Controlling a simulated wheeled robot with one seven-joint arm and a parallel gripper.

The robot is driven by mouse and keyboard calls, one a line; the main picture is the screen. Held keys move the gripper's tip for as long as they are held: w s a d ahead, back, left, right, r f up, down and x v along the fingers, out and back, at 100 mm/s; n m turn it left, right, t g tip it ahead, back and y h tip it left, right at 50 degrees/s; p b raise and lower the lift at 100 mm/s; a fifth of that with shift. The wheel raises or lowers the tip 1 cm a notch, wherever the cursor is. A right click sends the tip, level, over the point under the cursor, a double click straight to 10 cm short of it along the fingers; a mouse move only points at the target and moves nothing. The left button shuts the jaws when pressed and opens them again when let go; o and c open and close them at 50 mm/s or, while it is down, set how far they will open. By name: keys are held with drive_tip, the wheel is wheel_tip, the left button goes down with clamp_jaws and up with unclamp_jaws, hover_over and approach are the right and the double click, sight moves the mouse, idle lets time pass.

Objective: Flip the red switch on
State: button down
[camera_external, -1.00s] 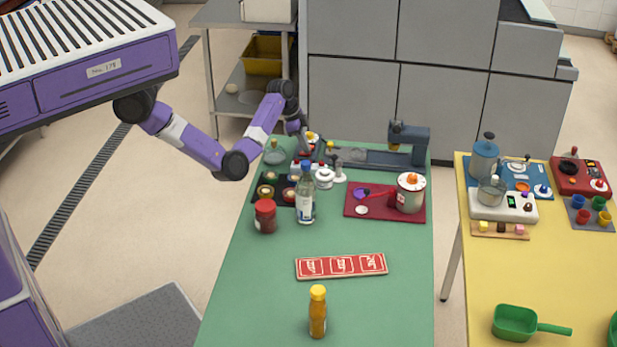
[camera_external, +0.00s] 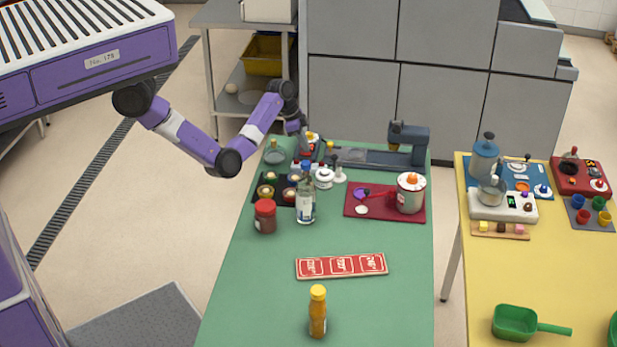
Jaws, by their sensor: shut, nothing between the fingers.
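My gripper (camera_external: 305,146) is at the far left part of the green table (camera_external: 250,280), at the end of my purple arm. It is small and partly lost among the objects there; its fingers are shut with nothing seen between them. A small red and white item (camera_external: 309,148) lies right beside it at the far edge. It may be the red switch, but its lever and its position are too small to tell. I cannot tell whether the gripper touches it.
A grey-blue machine (camera_external: 408,145) stands at the back right. A red mat (camera_external: 385,217) holds a pot.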

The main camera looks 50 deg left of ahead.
drive_tip(key=shift+s+a, duration=0.4)
drive_tip(key=shift+p, duration=0.35)
drive_tip(key=p+v, duration=0.4)
drive_tip(key=shift+p, duration=0.4)
drive_tip(key=p+v, duration=0.5)
drive_tip(key=v, duration=0.5)
drive_tip(key=a+y, duration=0.1)
drive_tip(key=a, duration=0.5)
drive_tip(key=d+h+b, duration=0.1)
drive_tip(key=d+b, duration=0.1)
drive_tip(key=d, duration=0.5)
drive_tip(key=shift+d, duration=0.35)
